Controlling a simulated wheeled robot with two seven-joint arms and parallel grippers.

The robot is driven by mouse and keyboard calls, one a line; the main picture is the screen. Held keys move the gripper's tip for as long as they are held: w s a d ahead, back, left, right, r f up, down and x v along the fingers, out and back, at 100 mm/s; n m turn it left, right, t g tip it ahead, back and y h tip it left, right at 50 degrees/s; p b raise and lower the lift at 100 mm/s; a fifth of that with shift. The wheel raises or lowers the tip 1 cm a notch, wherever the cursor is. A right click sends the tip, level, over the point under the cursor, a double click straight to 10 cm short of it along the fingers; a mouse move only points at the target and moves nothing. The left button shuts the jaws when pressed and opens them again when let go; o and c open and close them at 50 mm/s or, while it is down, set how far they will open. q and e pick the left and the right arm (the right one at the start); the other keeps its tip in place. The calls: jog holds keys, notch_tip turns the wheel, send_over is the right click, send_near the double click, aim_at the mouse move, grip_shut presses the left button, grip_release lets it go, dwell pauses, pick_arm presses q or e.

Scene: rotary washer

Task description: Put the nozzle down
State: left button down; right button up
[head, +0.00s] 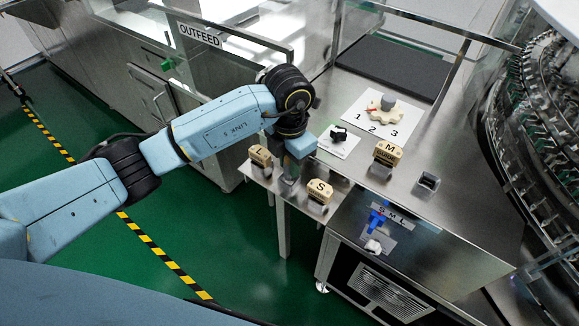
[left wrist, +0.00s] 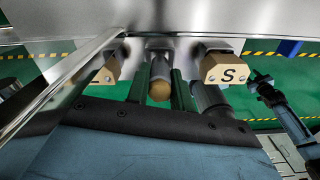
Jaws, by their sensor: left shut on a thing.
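My left gripper (head: 291,168) points down at the small steel shelf (head: 262,178) between the tan blocks marked L (head: 261,155) and S (head: 320,190). In the left wrist view its two dark fingers (left wrist: 160,92) are shut on a cylindrical nozzle with a rounded tan end (left wrist: 159,91). The nozzle is between the L and S blocks, at the shelf edge. I cannot tell whether it rests on the shelf. In the head view the gripper hides most of it. Another tan block, marked M (head: 387,152), stands on the steel table.
A white card numbered 1, 2, 3 (head: 364,122) holds a cream star-shaped knob. A black knob (head: 338,134) sits on a white plate nearby. A small dark-topped block (head: 428,182) and a blue lever (head: 377,217) are to the right. The rotary washer (head: 545,120) stands at far right.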

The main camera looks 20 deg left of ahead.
pick_arm(q)
jog(key=shift+f, duration=0.95)
pick_arm(e)
jog(key=shift+f, duration=0.1)
jog(key=shift+d, duration=0.1)
pick_arm(q)
jog(key=c, duration=1.7)
grip_release()
jog(key=shift+f, duration=0.2)
jog(key=o, duration=0.5)
jog(key=shift+c, duration=0.2)
pick_arm(e)
jog(key=shift+d+f, duration=0.1)
jog(key=shift+d, duration=0.3)
pick_arm(q)
jog(key=shift+r, duration=0.2)
notch_tip(320, 180, up, 11)
jog(key=shift+f+p, duration=0.2)
jog(key=shift+p, duration=0.25)
jog(key=shift+r, duration=0.75)
pick_arm(e)
jog(key=shift+w+a+r, duration=0.1)
jog(key=shift+a+r, duration=0.5)
jog(key=shift+a, duration=0.3)
